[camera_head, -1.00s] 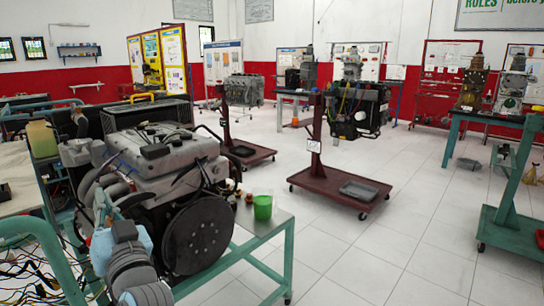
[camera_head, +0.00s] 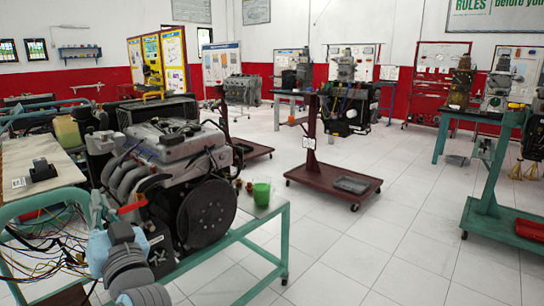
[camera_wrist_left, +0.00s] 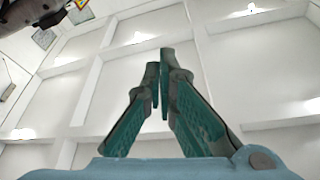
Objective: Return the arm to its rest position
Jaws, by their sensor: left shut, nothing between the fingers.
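My left gripper (camera_head: 98,208) is at the lower left of the head view, at the end of my grey and pale-blue arm. It stands in front of the near engine (camera_head: 165,150) as seen from the head; I cannot tell how far apart they are. In the left wrist view, the two green fingers (camera_wrist_left: 160,85) meet near their tips with nothing between them. They point up toward the white ceiling (camera_wrist_left: 110,45). My right gripper is not in view.
The engine sits on a green-framed bench (camera_head: 250,240) with a green cup (camera_head: 261,192). Loose wires (camera_head: 40,245) hang at the lower left. A dark red engine stand (camera_head: 330,185) and a teal stand (camera_head: 490,215) are further right. White tiled floor between them is clear.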

